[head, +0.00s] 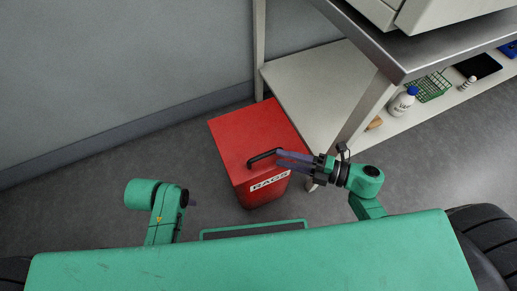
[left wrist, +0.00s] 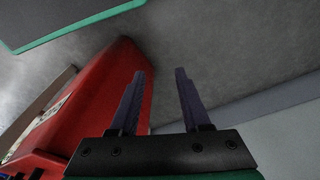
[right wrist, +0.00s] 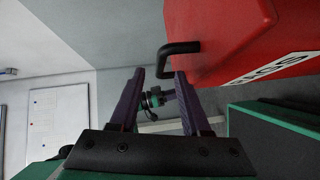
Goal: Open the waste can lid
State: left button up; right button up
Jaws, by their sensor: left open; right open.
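The red waste can (head: 243,135) stands on the floor in the head view, its lid lying shut. A black bar handle (head: 262,157) is on the lid near the front edge, above a white label. My right gripper (head: 280,159) is open, with its fingers by the handle's right end. In the right wrist view, the handle (right wrist: 178,48) is just beyond the open fingertips (right wrist: 160,72), not clearly between them. My left gripper (left wrist: 160,72) is open and empty, with the can's red side (left wrist: 100,90) to its left. In the head view its fingers are mostly hidden.
A metal table (head: 390,50) with a pale lower shelf (head: 315,88) stands right of the can. The shelf holds a white bottle (head: 402,102) and a green wire basket (head: 430,87). A grey wall is behind; floor left of the can is clear.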

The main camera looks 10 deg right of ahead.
aim_at(257, 151)
jog(key=b+x, duration=0.1)
jog(key=x, duration=0.8)
jog(key=shift+f, duration=0.1)
pick_arm(q)
jog(key=r, duration=0.3)
jog(key=shift+s+d, duration=0.1)
jog(key=shift+s, duration=0.1)
jog(key=shift+f, duration=0.1)
pick_arm(e)
grip_shut()
jog(key=shift+d, duration=0.1)
